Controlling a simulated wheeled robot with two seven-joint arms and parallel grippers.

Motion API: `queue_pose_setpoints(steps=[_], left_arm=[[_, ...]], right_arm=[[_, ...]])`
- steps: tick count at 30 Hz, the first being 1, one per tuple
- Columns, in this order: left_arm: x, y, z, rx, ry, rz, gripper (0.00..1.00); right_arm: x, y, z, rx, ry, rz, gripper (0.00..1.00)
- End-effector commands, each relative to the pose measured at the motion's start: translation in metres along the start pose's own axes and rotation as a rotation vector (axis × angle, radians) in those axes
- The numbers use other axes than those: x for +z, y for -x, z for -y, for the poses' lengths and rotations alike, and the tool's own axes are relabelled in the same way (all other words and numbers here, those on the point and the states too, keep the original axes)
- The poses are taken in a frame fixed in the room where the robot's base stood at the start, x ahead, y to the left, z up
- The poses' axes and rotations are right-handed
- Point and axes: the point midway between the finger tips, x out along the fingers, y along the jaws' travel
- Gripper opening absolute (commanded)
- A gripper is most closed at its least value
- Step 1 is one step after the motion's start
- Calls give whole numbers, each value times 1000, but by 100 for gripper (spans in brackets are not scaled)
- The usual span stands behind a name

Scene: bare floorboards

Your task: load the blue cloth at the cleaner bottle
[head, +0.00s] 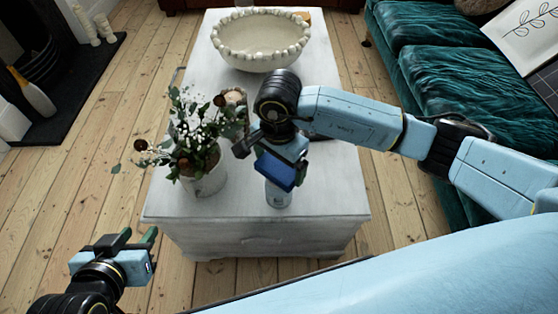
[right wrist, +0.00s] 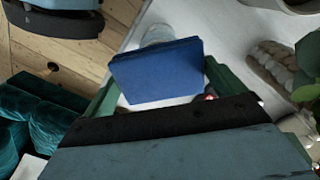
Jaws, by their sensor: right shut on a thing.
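The blue cloth (head: 276,170) is a folded, flat-sided block held by my right gripper (head: 270,158) above the near end of the white table. In the right wrist view the cloth (right wrist: 158,72) sits between the green fingers of the gripper (right wrist: 160,85), which is shut on it. A pale cylindrical thing (head: 278,196), perhaps the cleaner bottle, stands on the table just below the cloth and is partly hidden by it. It also peeks out behind the cloth in the right wrist view (right wrist: 157,35). My left gripper (head: 137,240) is open and empty, left of the table's near end.
A potted plant (head: 204,183) stands on the table (head: 160,207) left of the cloth. A beaded bowl (head: 261,50) is at the far end. A teal sofa (head: 440,85) runs along the right. Bare floorboards (head: 85,175) are free at the left.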

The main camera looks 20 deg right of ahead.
Motion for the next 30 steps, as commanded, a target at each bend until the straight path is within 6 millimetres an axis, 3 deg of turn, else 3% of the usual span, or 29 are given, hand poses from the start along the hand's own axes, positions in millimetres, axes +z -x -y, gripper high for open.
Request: queue_pose_setpoints(steps=[30], left_arm=[[6, -5, 0, 0, 0, 0, 36]], right_arm=[[0, -9, 0, 0, 0, 0, 76]])
